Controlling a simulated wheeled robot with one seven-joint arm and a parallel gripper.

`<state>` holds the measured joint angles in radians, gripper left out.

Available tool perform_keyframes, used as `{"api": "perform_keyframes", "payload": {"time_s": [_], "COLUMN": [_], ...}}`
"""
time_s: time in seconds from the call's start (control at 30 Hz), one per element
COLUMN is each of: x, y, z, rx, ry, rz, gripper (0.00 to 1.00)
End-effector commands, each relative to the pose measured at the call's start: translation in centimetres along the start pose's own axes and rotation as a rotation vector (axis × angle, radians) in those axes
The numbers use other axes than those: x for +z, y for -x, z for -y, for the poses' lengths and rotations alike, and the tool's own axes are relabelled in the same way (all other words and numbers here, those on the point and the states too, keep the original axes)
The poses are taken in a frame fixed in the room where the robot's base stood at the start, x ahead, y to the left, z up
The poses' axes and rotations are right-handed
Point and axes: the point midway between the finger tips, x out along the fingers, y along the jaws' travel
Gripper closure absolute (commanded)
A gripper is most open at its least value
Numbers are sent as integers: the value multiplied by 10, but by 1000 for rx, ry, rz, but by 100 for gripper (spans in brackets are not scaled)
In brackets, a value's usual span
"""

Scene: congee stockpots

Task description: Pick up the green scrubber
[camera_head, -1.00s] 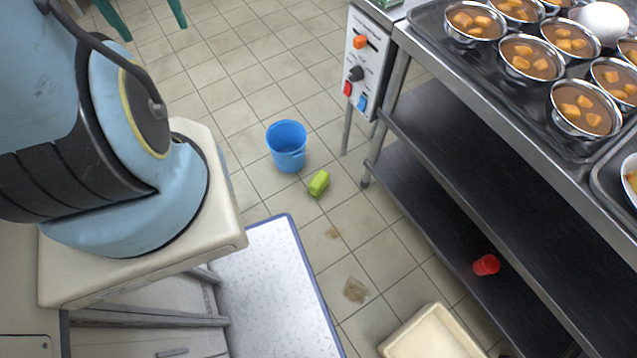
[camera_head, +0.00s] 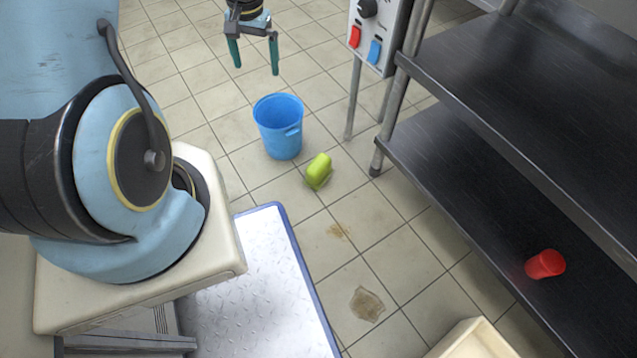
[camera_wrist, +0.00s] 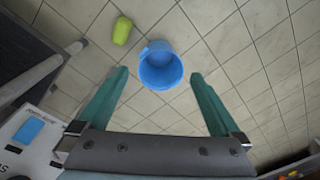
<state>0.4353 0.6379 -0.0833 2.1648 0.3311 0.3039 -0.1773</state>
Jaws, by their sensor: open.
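The green scrubber (camera_head: 319,169) lies on the tiled floor, just right of and in front of the blue bucket (camera_head: 279,128) in the head view. In the wrist view the scrubber (camera_wrist: 122,31) is at the upper left, beyond the left finger, and the bucket (camera_wrist: 160,66) is at the upper middle. My gripper (camera_head: 254,62) has two green fingers, pointing down, spread apart and empty. It is above the floor, behind the bucket in the head view. In the wrist view my gripper (camera_wrist: 158,80) shows both fingers wide apart with the bucket below between them.
A steel shelf rack (camera_head: 480,200) stands at the right, with a red cup (camera_head: 545,264) on its lower shelf. A cream bin (camera_head: 472,342) is at the bottom. Stains mark the floor; the floor around the scrubber is open.

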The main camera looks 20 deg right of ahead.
Motion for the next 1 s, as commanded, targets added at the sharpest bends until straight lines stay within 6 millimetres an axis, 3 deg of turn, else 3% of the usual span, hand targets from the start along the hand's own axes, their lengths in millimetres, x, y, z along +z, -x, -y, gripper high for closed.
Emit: {"api": "perform_keyframes", "payload": {"time_s": [0.03, 0.4, 0.5, 0.67, 1.0], "x": [-4, -25, -25, -24, -22], "y": [-46, -248, -292, -334, -368], "z": [-14, -103, -124, -146, -155], "rx": [5, 38, 47, 58, 62], "ry": [-33, -242, -287, -333, -350], "rz": [8, 27, 31, 35, 36], "gripper": [0, 0, 0, 0, 0]}}
